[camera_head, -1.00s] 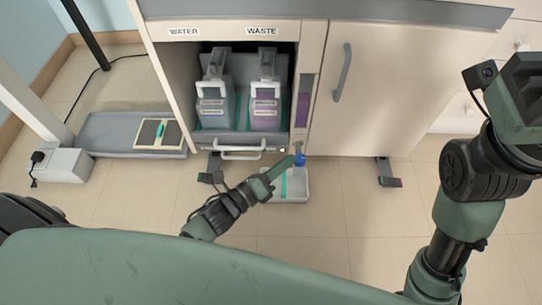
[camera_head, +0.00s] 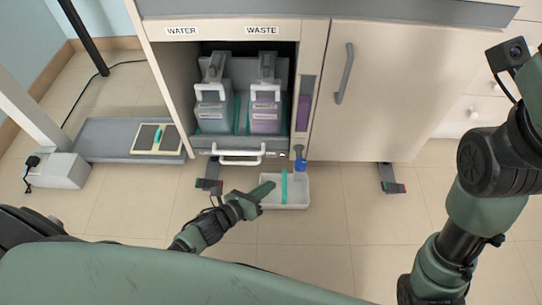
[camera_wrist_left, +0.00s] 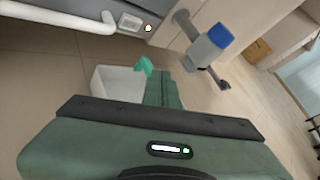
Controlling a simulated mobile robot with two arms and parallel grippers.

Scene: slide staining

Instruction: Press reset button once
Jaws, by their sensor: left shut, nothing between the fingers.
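In the left wrist view, a small pale switch-like panel (camera_wrist_left: 130,21) with a bright white dot (camera_wrist_left: 148,28) sits on the grey cabinet front, near the white handle. No label is readable, so I cannot tell which part is the reset button. My left gripper (camera_head: 270,187) is shut and empty, below and in front of the cabinet, over the left edge of the white tray. In the left wrist view its green fingers (camera_wrist_left: 165,90) are together, apart from the panel. My right arm shows at the right, but its gripper is out of the picture.
The open bay holds a water container (camera_head: 212,112) and a purple waste container (camera_head: 265,115), above the white handle (camera_head: 238,155). A blue-topped fitting (camera_head: 300,165) hangs over the white tray (camera_head: 292,203). A grey platform (camera_head: 100,137) lies left.

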